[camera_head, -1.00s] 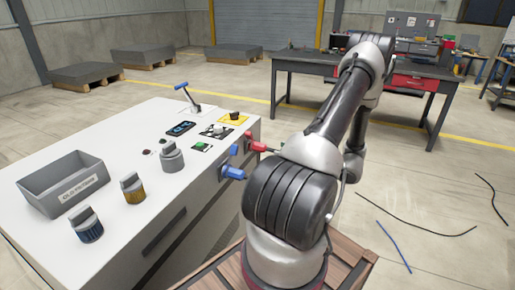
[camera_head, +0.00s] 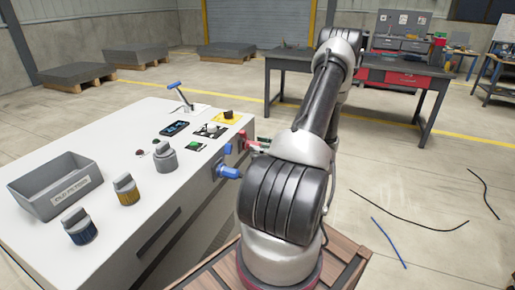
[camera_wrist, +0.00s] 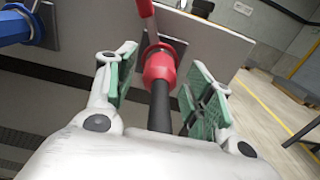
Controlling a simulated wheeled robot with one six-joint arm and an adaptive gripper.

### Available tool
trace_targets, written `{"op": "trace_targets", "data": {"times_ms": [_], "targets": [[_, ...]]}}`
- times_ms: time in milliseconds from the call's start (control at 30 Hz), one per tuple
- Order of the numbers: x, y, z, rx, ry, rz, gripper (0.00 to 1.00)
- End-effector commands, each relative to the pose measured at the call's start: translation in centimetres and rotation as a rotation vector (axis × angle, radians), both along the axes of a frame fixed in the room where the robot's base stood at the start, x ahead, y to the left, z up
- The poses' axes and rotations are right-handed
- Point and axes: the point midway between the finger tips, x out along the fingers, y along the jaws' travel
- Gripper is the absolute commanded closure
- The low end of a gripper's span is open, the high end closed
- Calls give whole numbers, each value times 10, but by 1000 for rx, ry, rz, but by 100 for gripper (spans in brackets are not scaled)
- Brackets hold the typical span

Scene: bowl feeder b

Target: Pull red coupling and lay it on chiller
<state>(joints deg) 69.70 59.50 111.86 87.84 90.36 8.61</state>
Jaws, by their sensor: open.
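The red coupling (camera_wrist: 160,65) sits on the side panel of the white chiller, with a black hose running down from it, in the wrist view. In the head view the red coupling (camera_head: 252,144) is partly hidden by my arm. My gripper (camera_wrist: 158,88) is open, with its green-padded fingers on either side of the coupling and hose. I cannot tell whether a pad touches them. The chiller (camera_head: 105,136) has a flat white top. A blue coupling (camera_head: 229,172) is on its side, nearer than the red one; a blue fitting also shows in the wrist view (camera_wrist: 15,27).
On the chiller top stand a grey bin (camera_head: 58,187), several capped cylinders and a blue-handled lever (camera_head: 180,95). Bare top lies between the bin and the back edge. A workbench (camera_head: 385,70) stands behind my arm. Hoses (camera_head: 405,218) lie on the floor.

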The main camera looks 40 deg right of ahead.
Motion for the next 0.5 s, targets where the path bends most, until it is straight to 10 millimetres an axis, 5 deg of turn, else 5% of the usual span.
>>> {"op": "trace_targets", "data": {"times_ms": [500], "targets": [[19,7,1,-1,-1,0,47]]}}
